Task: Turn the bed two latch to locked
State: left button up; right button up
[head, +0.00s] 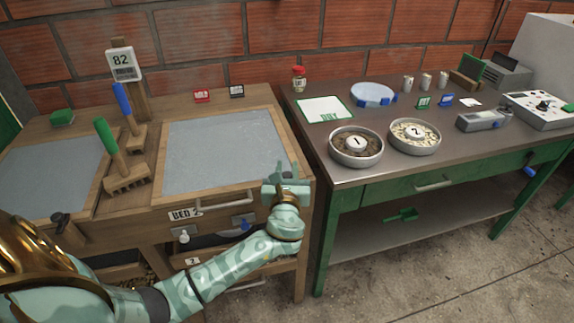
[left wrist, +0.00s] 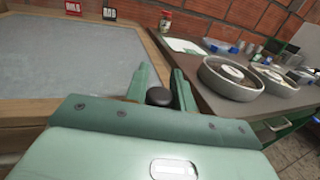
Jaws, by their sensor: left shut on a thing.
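Bed two is the wooden bed with a grey screen (head: 222,150) and a "BED 2" label (head: 186,215) on its front. My left gripper (head: 287,180) is at the front right corner of this bed. In the left wrist view, its two green fingers (left wrist: 160,92) are shut on a dark round knob (left wrist: 158,97), which appears to be the bed two latch. In the head view the gripper hides the latch, so I cannot tell which way it is turned. My right gripper is not in view.
To the right, across a narrow gap, is a green-framed table (head: 310,135) with two round pans (head: 356,160) and instruments. Bed two's screen is clear.

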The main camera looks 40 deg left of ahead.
pick_arm(q)
jog(key=n+g+y, duration=0.2)
jog(key=y, duration=0.1)
jog(key=shift+s+n+g, duration=0.1)
jog(key=shift+n+g, duration=0.3)
jog(key=shift+s+a+f+n+g+y, duration=0.1)
jog(key=shift+a+f+n+g+y, duration=0.05)
jog(key=shift+n+g+y, duration=0.85)
jog(key=g, duration=0.1)
jog(key=n+g+y+b, duration=0.1)
jog(key=shift+s+a+f+n+g+y+b, duration=0.1)
jog(key=shift+n+g+y+b, duration=0.2)
jog(key=n+g+b, duration=0.1)
jog(key=g, duration=0.1)
jog(key=n+g+y+b, duration=0.1)
jog(key=g, duration=0.1)
jog(key=n+g+b, duration=0.2)
jog(key=shift+s+a+y, duration=0.1)
jog(key=shift+s+y, duration=0.2)
jog(key=shift+s+r+n+g+b, duration=0.1)
jog(key=shift+n+g+b, duration=0.4)
jog(key=shift+g, duration=0.3)
jog(key=shift+s+r+n+g+b, duration=0.1)
jog(key=shift+n+g+b, duration=0.4)
jog(key=shift+g, duration=0.3)
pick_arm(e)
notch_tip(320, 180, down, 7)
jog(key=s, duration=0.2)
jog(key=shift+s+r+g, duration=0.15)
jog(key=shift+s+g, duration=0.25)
